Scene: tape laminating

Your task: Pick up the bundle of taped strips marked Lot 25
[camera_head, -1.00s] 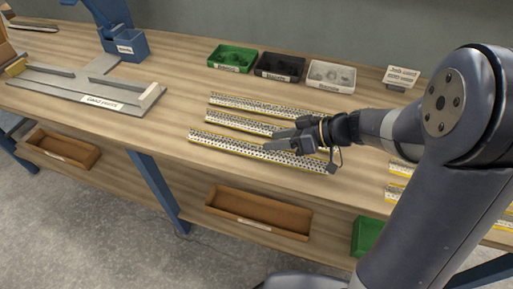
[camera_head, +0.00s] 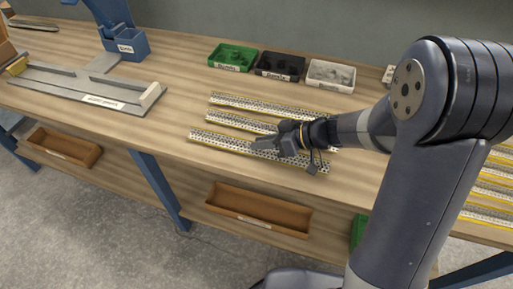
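Several long pale perforated strips with yellow edges lie in parallel on the wooden table, in the middle of the head view. The back strip (camera_head: 240,101), the middle strip (camera_head: 228,121) and the front strip (camera_head: 215,140) are seen here. My gripper (camera_head: 262,144) is over the front strip, near its middle, with the fingers pointing left. It is too small to tell whether the fingers are open or touch the strip. My wrist hides part of the strips' right ends. I cannot read any Lot 25 mark.
More yellow-edged strips (camera_head: 490,192) lie at the right, partly behind my arm. Green (camera_head: 232,57), black (camera_head: 279,66) and white bins (camera_head: 330,76) stand at the back. A grey fixture (camera_head: 85,88) and blue device (camera_head: 124,44) are at left. A brown tray (camera_head: 259,210) sits on the lower shelf.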

